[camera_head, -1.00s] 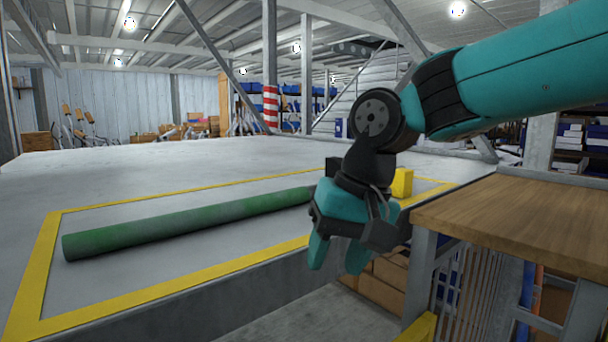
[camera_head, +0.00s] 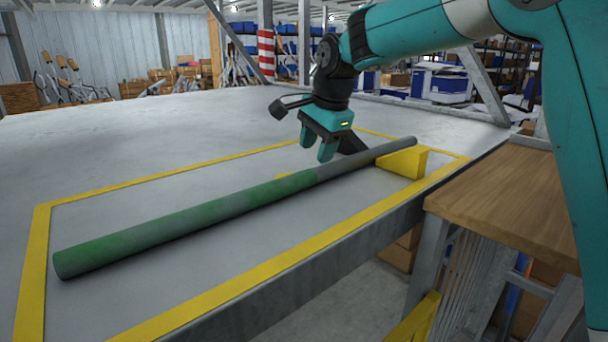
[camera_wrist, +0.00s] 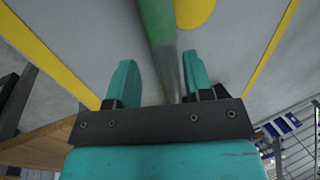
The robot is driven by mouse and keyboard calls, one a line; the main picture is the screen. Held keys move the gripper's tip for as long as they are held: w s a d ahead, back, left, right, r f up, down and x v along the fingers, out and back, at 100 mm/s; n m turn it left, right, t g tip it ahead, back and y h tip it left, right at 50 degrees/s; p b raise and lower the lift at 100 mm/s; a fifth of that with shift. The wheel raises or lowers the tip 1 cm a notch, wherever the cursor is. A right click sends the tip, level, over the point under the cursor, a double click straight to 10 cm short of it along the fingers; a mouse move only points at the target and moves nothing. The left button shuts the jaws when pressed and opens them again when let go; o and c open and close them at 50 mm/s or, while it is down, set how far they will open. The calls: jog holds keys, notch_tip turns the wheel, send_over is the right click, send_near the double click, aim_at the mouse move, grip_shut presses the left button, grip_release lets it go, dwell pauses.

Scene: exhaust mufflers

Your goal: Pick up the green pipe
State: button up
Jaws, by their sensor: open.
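The green pipe (camera_head: 190,219) lies on the grey table inside a yellow-taped rectangle, running from the near left to the back right. Its near part is green and its far part is grey. My gripper (camera_head: 316,155) is above the table, over the far half of the pipe in the head view, with its teal fingers pointing down. In the wrist view the pipe (camera_wrist: 158,30) runs down between the two open fingers (camera_wrist: 160,85), nearer the right one. I cannot tell whether either finger touches it.
A wooden-topped bench (camera_head: 510,212) stands at the right, beside the table's edge. The table (camera_head: 150,125) is clear behind the tape.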

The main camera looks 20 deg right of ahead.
aim_at(309, 171)
jog(key=p+x, duration=0.3)
jog(key=x, duration=0.4)
jog(key=shift+a+f, duration=0.15)
jog(key=shift+f, duration=0.05)
jog(key=shift+r, duration=0.1)
grip_shut()
